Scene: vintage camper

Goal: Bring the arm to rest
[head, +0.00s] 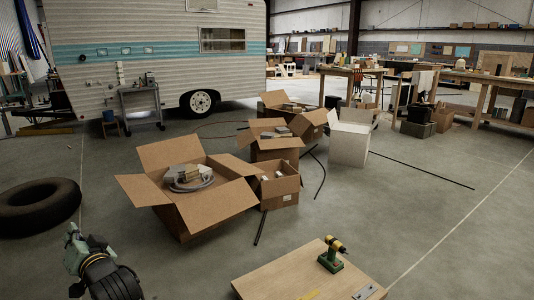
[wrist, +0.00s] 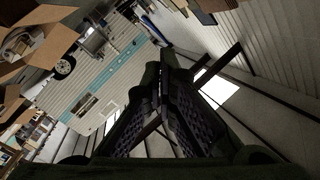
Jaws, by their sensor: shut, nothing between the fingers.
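My gripper (wrist: 168,85) fills the middle of the wrist view, its dark ridged fingers together and nothing between them. In the head view my gripper (head: 73,236) and the dark wrist behind it stand at the lower left, raised above the concrete floor. The gripper appears to point up and away from the floor, as the wrist view looks across the hall at a strong tilt. It seems clear of everything around it. The rest of my arm is cut off by the bottom edge of the head view.
A black tire (head: 38,207) lies left of my gripper. An open cardboard box (head: 200,215) with a coiled hose stands ahead, with more boxes behind. The camper (head: 150,60) stands behind. Floor near the gripper is open.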

